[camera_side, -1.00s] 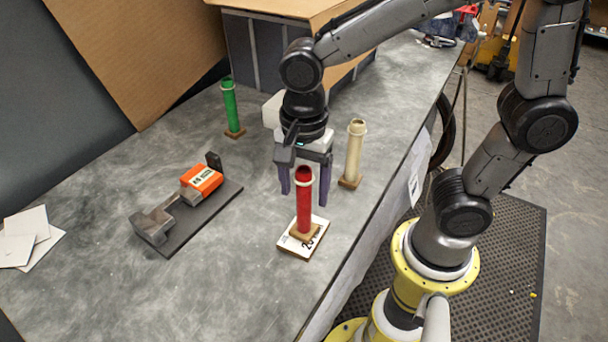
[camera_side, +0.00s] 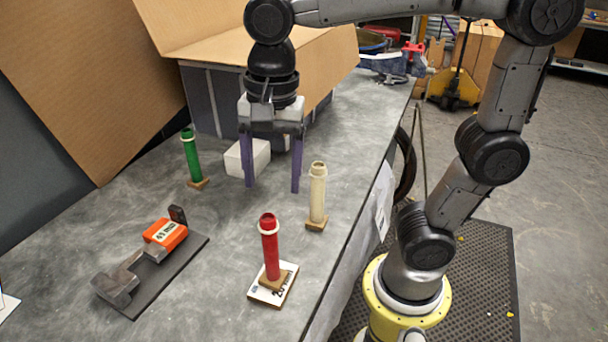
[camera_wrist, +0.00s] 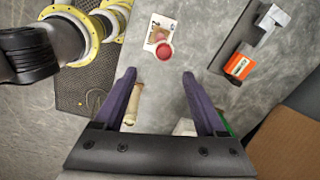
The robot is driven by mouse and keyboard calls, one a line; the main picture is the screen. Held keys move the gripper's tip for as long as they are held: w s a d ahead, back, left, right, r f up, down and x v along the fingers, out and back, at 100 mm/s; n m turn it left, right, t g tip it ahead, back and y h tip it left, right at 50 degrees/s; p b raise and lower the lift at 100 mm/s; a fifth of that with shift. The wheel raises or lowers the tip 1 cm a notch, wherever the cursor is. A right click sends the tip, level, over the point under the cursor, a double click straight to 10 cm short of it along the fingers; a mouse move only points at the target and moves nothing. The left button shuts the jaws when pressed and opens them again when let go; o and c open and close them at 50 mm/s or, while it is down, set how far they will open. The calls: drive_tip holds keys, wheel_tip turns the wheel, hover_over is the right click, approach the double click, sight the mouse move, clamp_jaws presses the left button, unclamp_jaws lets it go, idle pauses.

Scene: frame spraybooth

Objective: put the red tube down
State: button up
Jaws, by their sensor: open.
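The red tube (camera_side: 270,248) stands upright on a small wooden base, which rests on a white printed card or block (camera_side: 273,291) near the table's front right edge. In the wrist view the red tube (camera_wrist: 165,50) shows from above, beyond my fingertips. My gripper (camera_side: 271,188) is open and empty, its purple fingers apart, raised above and behind the red tube. It also shows in the wrist view (camera_wrist: 159,75). Nothing is between the fingers at their tips.
A cream tube (camera_side: 317,195) stands right of the gripper and a green tube (camera_side: 191,157) at the left, both on wooden bases. A white block (camera_side: 247,157) lies behind. An orange item (camera_side: 165,234) sits on a dark plate (camera_side: 185,262). Cardboard and a box stand at the back.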

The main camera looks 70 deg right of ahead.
drive_tip(key=s+d+f+n+t, duration=0.4)
drive_tip(key=s+d+n, duration=0.3)
drive_tip(key=n, duration=0.7)
drive_tip(key=shift+s+d+f+n+t, duration=0.15)
drive_tip(key=shift+d+f+n+t, duration=0.15)
drive_tip(key=shift+d+t, duration=0.35)
